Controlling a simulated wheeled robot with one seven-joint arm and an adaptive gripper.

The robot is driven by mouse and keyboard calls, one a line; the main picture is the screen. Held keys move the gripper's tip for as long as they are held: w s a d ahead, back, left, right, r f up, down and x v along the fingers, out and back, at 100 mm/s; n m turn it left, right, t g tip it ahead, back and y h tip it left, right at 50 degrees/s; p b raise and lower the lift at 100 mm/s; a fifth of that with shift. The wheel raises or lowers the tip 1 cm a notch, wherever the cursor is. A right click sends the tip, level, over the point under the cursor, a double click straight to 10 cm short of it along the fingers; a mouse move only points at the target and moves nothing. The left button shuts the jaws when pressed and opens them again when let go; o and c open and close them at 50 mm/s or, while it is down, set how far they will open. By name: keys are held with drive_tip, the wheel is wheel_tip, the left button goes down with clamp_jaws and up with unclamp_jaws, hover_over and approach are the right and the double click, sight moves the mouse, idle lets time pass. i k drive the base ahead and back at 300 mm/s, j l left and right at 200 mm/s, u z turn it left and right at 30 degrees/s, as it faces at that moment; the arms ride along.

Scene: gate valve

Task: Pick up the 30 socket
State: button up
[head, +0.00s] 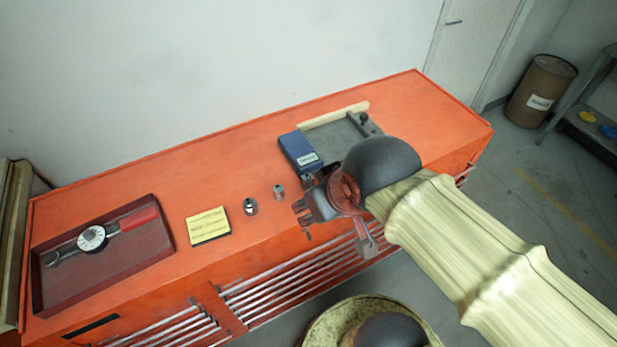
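Two small metal sockets stand on the orange cabinet top: a wider one (250,206) right of a yellow box, and a narrower one (279,192) to its right. No size marking is readable, so I cannot tell which is the 30 socket. My gripper (335,228) is to the right of both sockets, near the cabinet's front edge. Its fingers are spread apart, with nothing seen between them. It is apart from both sockets in the picture.
A yellow box (208,226) and a dark red tray (50,293) with a red-handled dial wrench (95,238) are at left. A blue box (299,152) and a grey tray (322,133) lie behind my gripper. Silver rails (300,280) run along the cabinet front.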

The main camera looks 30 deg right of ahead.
sight(249, 206)
drive_tip(key=k+j, duration=0.15)
drive_tip(key=j, duration=0.25)
drive_tip(key=k+j, duration=0.15)
drive_tip(key=j, duration=0.2)
drive_tip(key=k+j, duration=0.15)
drive_tip(key=j, duration=0.25)
drive_tip(key=k+j, duration=0.15)
drive_tip(key=j, duration=0.25)
drive_tip(key=z, duration=0.05)
